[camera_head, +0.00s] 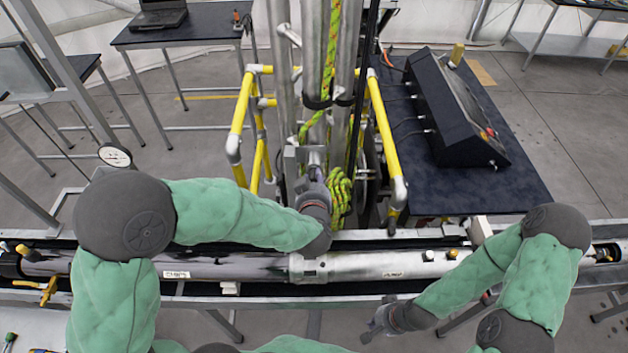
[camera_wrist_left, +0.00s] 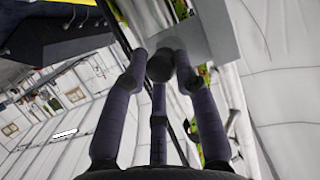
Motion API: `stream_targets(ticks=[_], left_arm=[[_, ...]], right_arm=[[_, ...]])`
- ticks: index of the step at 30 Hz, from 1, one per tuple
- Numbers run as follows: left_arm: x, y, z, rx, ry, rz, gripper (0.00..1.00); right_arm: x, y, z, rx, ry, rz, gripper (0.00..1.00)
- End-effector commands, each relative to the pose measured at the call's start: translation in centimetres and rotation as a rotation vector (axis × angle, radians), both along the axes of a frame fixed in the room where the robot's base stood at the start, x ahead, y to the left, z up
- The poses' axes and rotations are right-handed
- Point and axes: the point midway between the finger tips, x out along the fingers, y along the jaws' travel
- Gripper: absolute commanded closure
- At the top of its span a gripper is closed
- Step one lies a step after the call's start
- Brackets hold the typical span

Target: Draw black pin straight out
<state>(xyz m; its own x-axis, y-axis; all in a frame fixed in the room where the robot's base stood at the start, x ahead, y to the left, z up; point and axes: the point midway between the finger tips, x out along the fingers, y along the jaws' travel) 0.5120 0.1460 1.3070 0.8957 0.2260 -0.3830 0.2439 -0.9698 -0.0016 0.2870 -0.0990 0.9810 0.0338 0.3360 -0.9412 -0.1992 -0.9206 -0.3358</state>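The black pin (camera_wrist_left: 160,66) shows in the left wrist view as a short dark round end at a grey block (camera_wrist_left: 207,35). The three fingers of my left gripper (camera_wrist_left: 160,74) close in around it, and the fingertips seem to touch its sides. In the head view my left gripper (camera_head: 312,178) reaches the metal block at the foot of the upright tubes; the pin is hidden there. My right gripper (camera_head: 376,322) hangs low in front of the rail, away from the tower, with nothing visible in it. Its finger opening is too small to read.
Yellow guard rails (camera_head: 241,105) flank the tower, and a yellow-green rope (camera_head: 340,195) hangs right of my left gripper. A long horizontal tube (camera_head: 370,266) lies in front. A black console (camera_head: 455,110) stands on a dark table at the right.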

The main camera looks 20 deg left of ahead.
Motion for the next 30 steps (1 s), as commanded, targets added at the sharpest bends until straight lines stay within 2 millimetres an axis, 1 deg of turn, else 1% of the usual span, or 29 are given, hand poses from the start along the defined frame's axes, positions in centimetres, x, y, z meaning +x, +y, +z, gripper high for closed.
stream_targets(ticks=[5, 6, 8, 9, 14, 30], left_arm=[[0.0, 0.0, 0.0, 0.000, 0.000, 0.000, 1.00], [0.0, 0.0, 0.0, 0.000, 0.000, 0.000, 0.78], [0.0, 0.0, 0.0, 0.000, 0.000, 0.001, 0.95], [0.0, 0.0, 0.0, 0.000, 0.000, 0.001, 1.00], [-0.1, 0.0, 0.1, 0.000, -0.001, 0.000, 1.00], [-1.9, -0.6, 0.1, 0.000, 0.000, 0.000, 1.00]], right_arm=[[0.0, 0.0, 0.0, 0.000, 0.000, 0.000, 1.00], [0.0, 0.0, 0.0, 0.000, 0.000, 0.000, 1.00], [0.0, 0.0, 0.0, 0.000, 0.000, 0.000, 1.00], [0.0, 0.0, 0.0, 0.000, 0.000, 0.000, 1.00], [0.0, 0.0, 0.1, 0.000, 0.000, 0.000, 1.00], [0.0, 0.0, 0.7, 0.000, 0.000, 0.000, 1.00]])
